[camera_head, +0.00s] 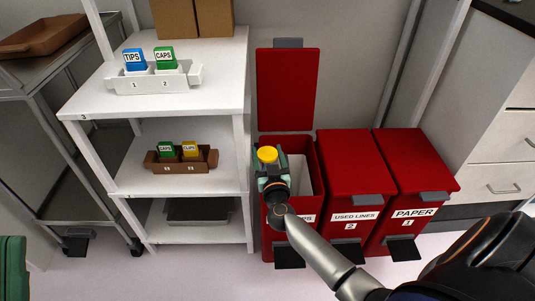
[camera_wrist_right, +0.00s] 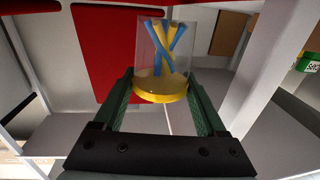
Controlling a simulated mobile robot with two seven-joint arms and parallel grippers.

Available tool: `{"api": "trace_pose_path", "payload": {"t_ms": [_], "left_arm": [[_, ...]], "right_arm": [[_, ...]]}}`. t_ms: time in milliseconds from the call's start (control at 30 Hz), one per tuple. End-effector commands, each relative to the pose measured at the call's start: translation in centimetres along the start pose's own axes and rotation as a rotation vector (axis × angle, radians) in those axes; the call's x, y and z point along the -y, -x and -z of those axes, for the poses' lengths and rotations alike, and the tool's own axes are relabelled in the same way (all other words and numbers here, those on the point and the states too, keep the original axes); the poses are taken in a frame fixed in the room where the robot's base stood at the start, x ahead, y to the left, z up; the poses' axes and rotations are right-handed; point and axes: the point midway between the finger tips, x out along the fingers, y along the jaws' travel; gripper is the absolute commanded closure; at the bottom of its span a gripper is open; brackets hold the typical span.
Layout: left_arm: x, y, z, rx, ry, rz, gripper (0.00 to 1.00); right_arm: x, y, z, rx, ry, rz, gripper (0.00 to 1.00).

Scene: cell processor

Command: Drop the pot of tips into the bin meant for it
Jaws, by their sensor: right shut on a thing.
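The pot of tips (camera_wrist_right: 160,85) is clear with a yellow disc at one end and blue and yellow sticks inside. It sits between the green fingers of my right gripper (camera_wrist_right: 161,100), which is shut on it. In the head view the pot's yellow end (camera_head: 267,154) shows on top, at my right gripper (camera_head: 269,168). Both are over the opening of the leftmost red bin (camera_head: 309,216), whose lid (camera_head: 288,90) stands open. The gripper and arm hide part of the bin's label, which ends in "PS".
Two closed red bins stand to the right, USED LINES (camera_head: 355,178) and PAPER (camera_head: 412,170). A white shelf (camera_head: 222,75) at left carries a white holder (camera_head: 155,82) with TIPS and CAPS boxes. A brown holder (camera_head: 181,165) with CAPS and CLIPS boxes sits lower.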

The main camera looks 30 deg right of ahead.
Motion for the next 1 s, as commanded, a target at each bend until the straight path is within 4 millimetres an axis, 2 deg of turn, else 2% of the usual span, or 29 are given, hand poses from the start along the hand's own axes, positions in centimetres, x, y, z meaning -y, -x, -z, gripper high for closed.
{"api": "trace_pose_path", "payload": {"t_ms": [233,533,800,833,1000], "left_arm": [[0.1,-0.1,0.1,0.000,0.000,0.000,1.00],[0.3,-0.5,0.5,0.000,0.000,0.001,1.00],[0.3,-0.5,0.5,0.000,0.000,0.001,1.00],[0.3,-0.5,0.5,0.000,0.000,0.001,1.00],[0.3,-0.5,0.5,0.000,0.000,0.001,1.00]], "right_arm": [[-0.5,-0.1,0.0,0.000,0.002,0.000,1.00],[-2.6,-0.6,0.1,0.000,0.002,-0.001,1.00],[-2.9,-0.7,0.0,0.000,0.000,0.001,1.00],[-2.9,-0.7,0.0,0.000,0.000,0.001,0.24],[-2.9,-0.7,0.0,0.000,0.000,0.000,0.05]]}}
